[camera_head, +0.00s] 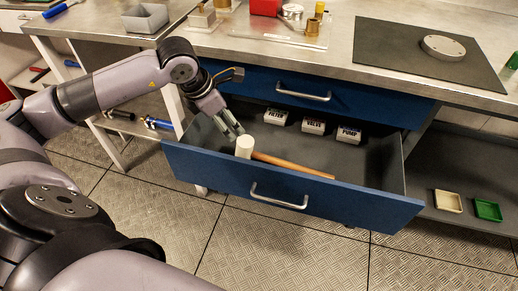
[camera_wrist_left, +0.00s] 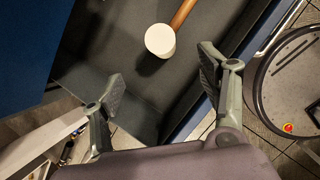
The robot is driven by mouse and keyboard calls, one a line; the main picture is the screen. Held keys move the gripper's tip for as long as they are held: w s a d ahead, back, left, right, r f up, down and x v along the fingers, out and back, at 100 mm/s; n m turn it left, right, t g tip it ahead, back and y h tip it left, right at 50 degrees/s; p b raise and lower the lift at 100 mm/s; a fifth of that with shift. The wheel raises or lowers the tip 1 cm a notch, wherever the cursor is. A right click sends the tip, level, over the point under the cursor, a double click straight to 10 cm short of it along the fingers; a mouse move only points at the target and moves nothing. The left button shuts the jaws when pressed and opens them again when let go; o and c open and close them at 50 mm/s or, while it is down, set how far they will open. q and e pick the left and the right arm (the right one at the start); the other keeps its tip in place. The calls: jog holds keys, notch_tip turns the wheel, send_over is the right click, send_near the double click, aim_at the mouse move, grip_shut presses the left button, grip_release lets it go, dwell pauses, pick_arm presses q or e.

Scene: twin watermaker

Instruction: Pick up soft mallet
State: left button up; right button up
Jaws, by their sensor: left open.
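The soft mallet has a white cylindrical head (camera_head: 245,146) and a brown wooden handle (camera_head: 292,165). It lies in the open blue drawer (camera_head: 290,200), near the drawer's front wall, with its handle pointing right. My left gripper (camera_head: 234,132) is open and empty just behind and above the mallet's head in the head view. In the left wrist view the white head (camera_wrist_left: 160,40) shows beyond the spread fingers of my left gripper (camera_wrist_left: 162,85), not between the fingertips. The handle (camera_wrist_left: 183,13) runs out of the top of that view. My right gripper is not in view.
Beige (camera_head: 448,201) and green (camera_head: 488,210) trays sit on the lower right shelf.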

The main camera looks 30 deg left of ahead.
aim_at(244, 142)
pick_arm(q)
jog(key=x, duration=1)
jog(key=shift+s+b, duration=0.1)
jog(key=shift+b, duration=0.25)
jog(key=x, duration=0.5)
jog(key=shift+a+f, duration=0.1)
jog(key=shift+f, duration=0.3)
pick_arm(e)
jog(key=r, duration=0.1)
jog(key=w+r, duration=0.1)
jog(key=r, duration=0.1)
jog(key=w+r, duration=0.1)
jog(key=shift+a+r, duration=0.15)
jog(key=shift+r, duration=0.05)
pick_arm(q)
jog(key=shift+c, duration=0.4)
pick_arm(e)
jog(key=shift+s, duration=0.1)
pick_arm(q)
jog(key=c, duration=1.1)
grip_shut()
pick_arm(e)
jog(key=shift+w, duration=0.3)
